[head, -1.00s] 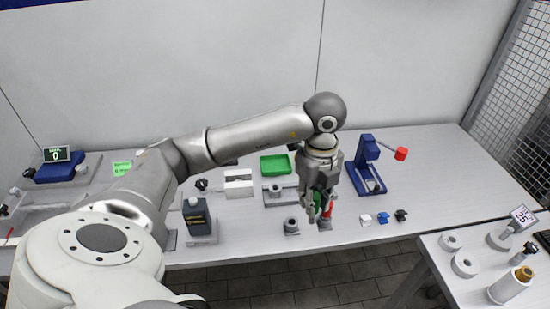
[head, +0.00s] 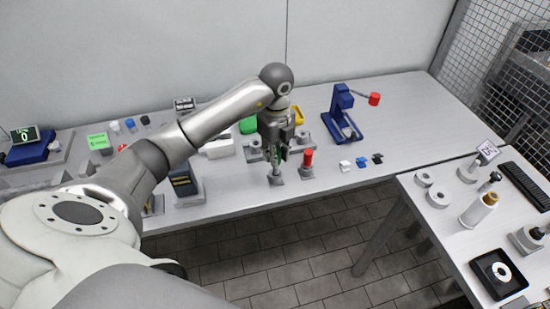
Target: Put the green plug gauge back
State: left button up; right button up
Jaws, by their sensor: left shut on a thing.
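My left gripper (head: 275,172) points down near the front of the bench, shut on the green plug gauge (head: 283,155). Only a little green shows between the fingers; the rest of the gauge is hidden. A small grey holder (head: 277,181) stands directly under the fingertips. I cannot tell whether the gauge's lower end is in the holder or just above it. A red plug gauge (head: 308,159) stands upright in a similar grey holder (head: 307,172) just to the right, apart from the gripper. My right gripper is not in view.
A blue press (head: 342,117) with a red-knobbed lever stands behind right. Small white (head: 345,165), blue (head: 361,162) and black (head: 377,158) blocks lie right of the red gauge. A green tray (head: 248,126) is behind my arm. The bench's right end is clear.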

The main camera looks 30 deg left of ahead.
pick_arm(q)
jog(key=shift+w+a+f, duration=0.25)
jog(key=shift+f, duration=0.15)
jog(key=f, duration=0.1)
jog(key=f+p, duration=0.2)
jog(key=f, duration=0.1)
jog(key=shift+w+a, duration=0.3)
jog(key=shift+w, duration=0.05)
jog(key=shift+f, duration=0.15)
jog(key=shift+f, duration=0.1)
jog(key=shift+f, duration=0.15)
jog(key=o, duration=0.9)
jog(key=shift+r, duration=0.2)
